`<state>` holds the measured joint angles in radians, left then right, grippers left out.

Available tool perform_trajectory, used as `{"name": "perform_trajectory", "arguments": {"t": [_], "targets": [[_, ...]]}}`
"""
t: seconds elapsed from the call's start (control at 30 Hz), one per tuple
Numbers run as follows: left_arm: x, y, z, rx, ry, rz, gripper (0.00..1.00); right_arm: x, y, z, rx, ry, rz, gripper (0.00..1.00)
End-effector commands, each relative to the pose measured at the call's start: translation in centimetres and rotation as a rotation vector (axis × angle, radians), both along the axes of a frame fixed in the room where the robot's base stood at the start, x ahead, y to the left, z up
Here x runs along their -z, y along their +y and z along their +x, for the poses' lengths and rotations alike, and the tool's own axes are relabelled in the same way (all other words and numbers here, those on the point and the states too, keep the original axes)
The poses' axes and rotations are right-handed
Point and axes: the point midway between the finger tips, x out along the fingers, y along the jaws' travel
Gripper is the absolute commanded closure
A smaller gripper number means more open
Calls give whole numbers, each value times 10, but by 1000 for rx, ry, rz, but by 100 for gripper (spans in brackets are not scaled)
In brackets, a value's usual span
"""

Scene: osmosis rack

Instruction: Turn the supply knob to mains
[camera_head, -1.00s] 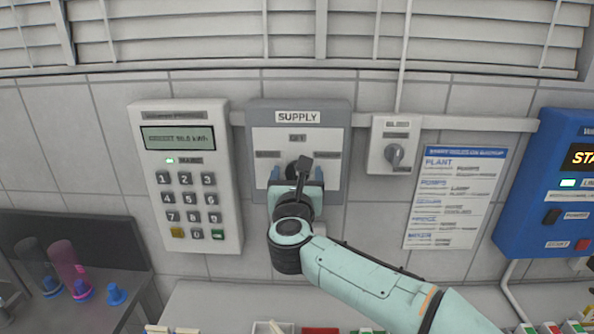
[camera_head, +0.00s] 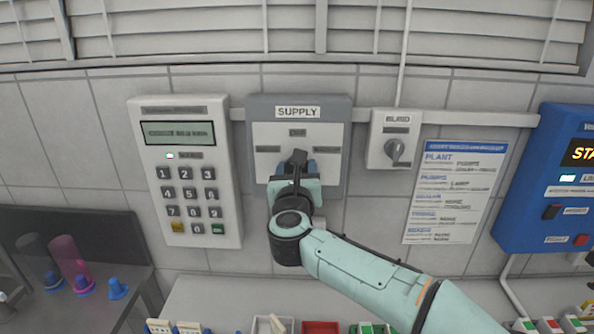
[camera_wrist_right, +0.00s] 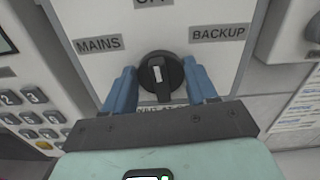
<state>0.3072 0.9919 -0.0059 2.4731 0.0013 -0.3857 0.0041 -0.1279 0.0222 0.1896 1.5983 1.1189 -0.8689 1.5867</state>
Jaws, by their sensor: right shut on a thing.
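The supply panel (camera_head: 330,175) is a grey box with a white face on the tiled wall. The wrist view shows its black round supply knob (camera_wrist_right: 173,70) with a white pointer bar. The pointer stands nearly upright, towards the partly cut-off OFF label (camera_wrist_right: 153,2). The MAINS label (camera_wrist_right: 97,44) is to its left and the BACKUP label (camera_wrist_right: 218,34) to its right. My right gripper (camera_head: 297,168) is at the panel, its blue fingers (camera_wrist_right: 159,68) shut on the knob from both sides. My left gripper is not in view.
A keypad meter (camera_head: 187,130) is close left of the panel. A smaller bleed switch (camera_head: 394,148) and a printed notice (camera_head: 455,190) are to the right, then a blue unit (camera_head: 550,190). A shelf with small coloured items runs below.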

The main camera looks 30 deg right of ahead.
Motion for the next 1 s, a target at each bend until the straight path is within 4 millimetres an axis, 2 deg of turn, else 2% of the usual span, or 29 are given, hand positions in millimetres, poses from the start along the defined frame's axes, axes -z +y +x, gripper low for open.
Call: {"name": "perform_trajectory", "arguments": {"t": [1.0], "targets": [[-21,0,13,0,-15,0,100,-1,3,2,1,437,-720,73]]}}
